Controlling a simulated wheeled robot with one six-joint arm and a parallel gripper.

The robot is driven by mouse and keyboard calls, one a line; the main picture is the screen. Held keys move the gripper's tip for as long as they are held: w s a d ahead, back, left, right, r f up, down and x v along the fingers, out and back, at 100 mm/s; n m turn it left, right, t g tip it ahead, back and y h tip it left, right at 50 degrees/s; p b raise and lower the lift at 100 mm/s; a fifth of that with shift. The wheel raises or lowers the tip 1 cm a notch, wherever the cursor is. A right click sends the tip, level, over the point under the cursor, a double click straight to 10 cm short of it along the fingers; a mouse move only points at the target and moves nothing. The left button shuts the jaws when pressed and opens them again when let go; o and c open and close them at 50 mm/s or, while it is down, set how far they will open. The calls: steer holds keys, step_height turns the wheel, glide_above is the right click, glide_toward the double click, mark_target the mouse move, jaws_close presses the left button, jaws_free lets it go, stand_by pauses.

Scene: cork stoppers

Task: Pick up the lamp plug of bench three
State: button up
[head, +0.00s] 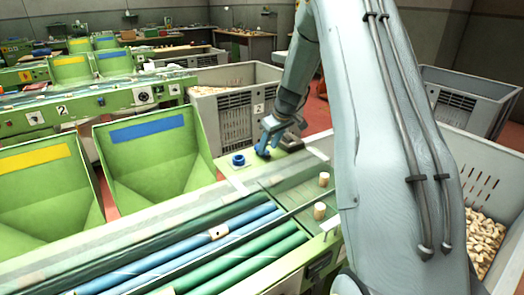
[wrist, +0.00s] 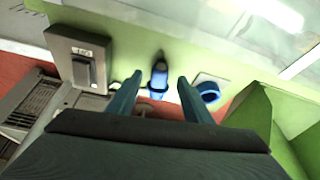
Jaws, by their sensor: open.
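The blue lamp plug (wrist: 158,76) lies on the green bench top (wrist: 215,62) in the wrist view. My gripper (wrist: 159,84) is open, with one finger on each side of the plug in that picture. I cannot tell whether the fingers are down at its height or touch it. A blue ring-shaped socket (wrist: 210,92) on a pale plate is just right of the right finger; it also shows in the head view (head: 238,160). In the head view my gripper (head: 268,138) is over the bench's far end and mostly hides the plug. No bench number three is readable.
A grey box with a switch (wrist: 82,65) is left of the plug. Two green hoppers (head: 150,155) line the near bench, beside blue and green rollers (head: 215,235). Upright corks (head: 320,210) stand at its right. A grey crate of corks (head: 490,180) is at right.

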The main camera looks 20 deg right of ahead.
mark_target(266, 151)
steer(key=shift+p+x, duration=0.35)
steer(key=shift+x, duration=1.15)
jaws_close()
steer(key=shift+r, duration=0.15)
